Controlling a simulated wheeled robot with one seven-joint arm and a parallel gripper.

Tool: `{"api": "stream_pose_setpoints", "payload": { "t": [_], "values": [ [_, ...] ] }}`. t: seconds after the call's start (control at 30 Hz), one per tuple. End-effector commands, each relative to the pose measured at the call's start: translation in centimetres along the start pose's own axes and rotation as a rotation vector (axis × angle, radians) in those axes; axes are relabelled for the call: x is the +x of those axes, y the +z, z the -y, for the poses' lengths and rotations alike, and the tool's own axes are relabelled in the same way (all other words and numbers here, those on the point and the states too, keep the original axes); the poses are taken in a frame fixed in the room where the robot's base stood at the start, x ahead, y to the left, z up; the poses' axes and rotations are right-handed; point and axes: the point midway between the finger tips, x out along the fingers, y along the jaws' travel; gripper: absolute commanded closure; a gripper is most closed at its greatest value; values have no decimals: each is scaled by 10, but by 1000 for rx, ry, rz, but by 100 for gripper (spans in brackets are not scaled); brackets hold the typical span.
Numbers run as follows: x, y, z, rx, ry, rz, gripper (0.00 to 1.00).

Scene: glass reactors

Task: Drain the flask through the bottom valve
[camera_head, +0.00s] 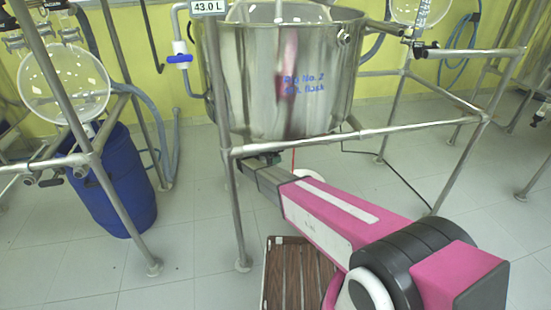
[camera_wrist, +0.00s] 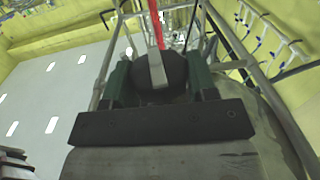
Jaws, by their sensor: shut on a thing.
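A large steel vessel (camera_head: 275,85) with blue handwriting hangs in a pipe frame. Clear glass shows at its open top (camera_head: 270,10); its lower part is hidden by the steel wall. My gripper (camera_head: 250,158) reaches under the vessel's lower left, behind a frame bar, so its tips are hard to see in the head view. In the wrist view my gripper (camera_wrist: 158,80) is shut on a dark rounded part with a pale grey lever-like piece (camera_wrist: 157,70), which looks like the bottom valve's handle. Whether the valve is open cannot be told.
A frame rail (camera_head: 340,141) crosses above my arm, with a leg (camera_head: 237,215) beside it. A blue barrel (camera_head: 118,180) and round glass flask (camera_head: 62,82) stand left. A slatted wooden platform (camera_head: 292,275) lies below my arm. A thin red line (camera_wrist: 155,25) runs beyond my gripper.

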Motion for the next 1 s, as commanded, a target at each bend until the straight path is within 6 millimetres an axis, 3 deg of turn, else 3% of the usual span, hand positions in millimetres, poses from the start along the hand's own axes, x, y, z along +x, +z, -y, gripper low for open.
{"api": "stream_pose_setpoints", "payload": {
  "t": [0.4,1.0],
  "values": [
    [1,-1,2,1,252,-5,71],
    [2,-2,0,2,313,-6,71]
  ]
}}
